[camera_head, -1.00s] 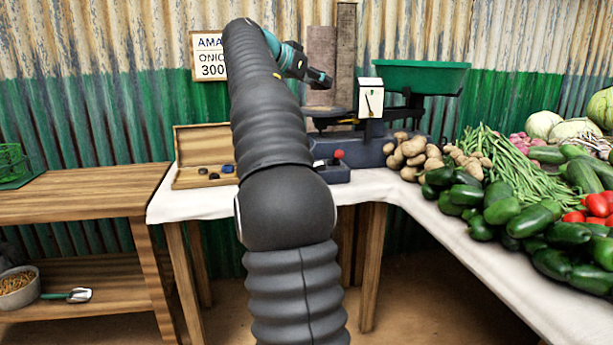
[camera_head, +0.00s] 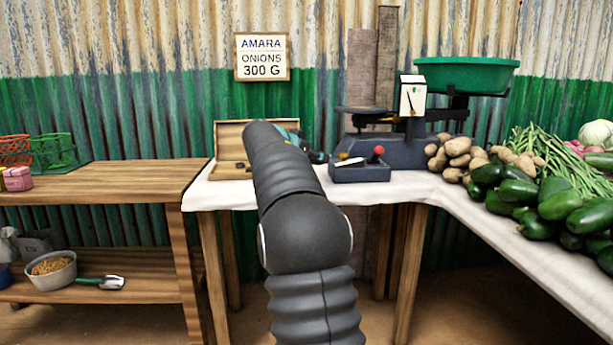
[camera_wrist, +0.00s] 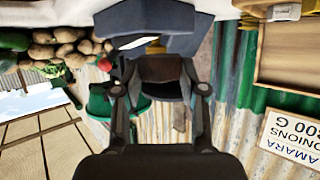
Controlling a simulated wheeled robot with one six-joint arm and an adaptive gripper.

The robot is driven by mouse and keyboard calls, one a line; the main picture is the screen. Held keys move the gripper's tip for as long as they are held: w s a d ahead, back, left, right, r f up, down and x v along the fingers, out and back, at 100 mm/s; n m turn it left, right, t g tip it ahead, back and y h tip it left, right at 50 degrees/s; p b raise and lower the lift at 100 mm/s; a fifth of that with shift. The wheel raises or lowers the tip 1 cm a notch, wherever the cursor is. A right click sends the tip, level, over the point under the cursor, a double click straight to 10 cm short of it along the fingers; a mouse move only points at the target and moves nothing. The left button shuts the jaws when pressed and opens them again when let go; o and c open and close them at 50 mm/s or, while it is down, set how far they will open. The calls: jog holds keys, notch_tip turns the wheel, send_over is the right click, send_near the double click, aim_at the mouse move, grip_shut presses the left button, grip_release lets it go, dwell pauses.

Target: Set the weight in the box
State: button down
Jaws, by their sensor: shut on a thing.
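My gripper (camera_head: 318,157) is low over the white-covered table, between the open wooden box and the scale; my arm hides most of it. Part of the box also shows at the right of the wrist view (camera_wrist: 285,68).
Potatoes (camera_head: 458,150) and other vegetables fill the right. A wooden shelf (camera_head: 100,182) stands left.

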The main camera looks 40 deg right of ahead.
jog(key=w+f, duration=0.2)
jog(key=w, duration=0.1)
jog(key=w+f, duration=0.1)
jog(key=w, duration=0.1)
jog(key=shift+f, duration=1.95)
jog(key=shift+d+f+b, duration=0.1)
jog(key=shift+f+b, duration=0.1)
jog(key=shift+b, duration=0.2)
jog(key=c, duration=0.7)
grip_release()
jog(key=shift+o, duration=0.2)
jog(key=shift+r, duration=0.15)
jog(key=shift+a+r, duration=0.1)
jog(key=shift+a, duration=0.1)
jog(key=v, duration=1.1)
jog(key=shift+a, duration=0.3)
jog(key=shift+s+r, duration=0.15)
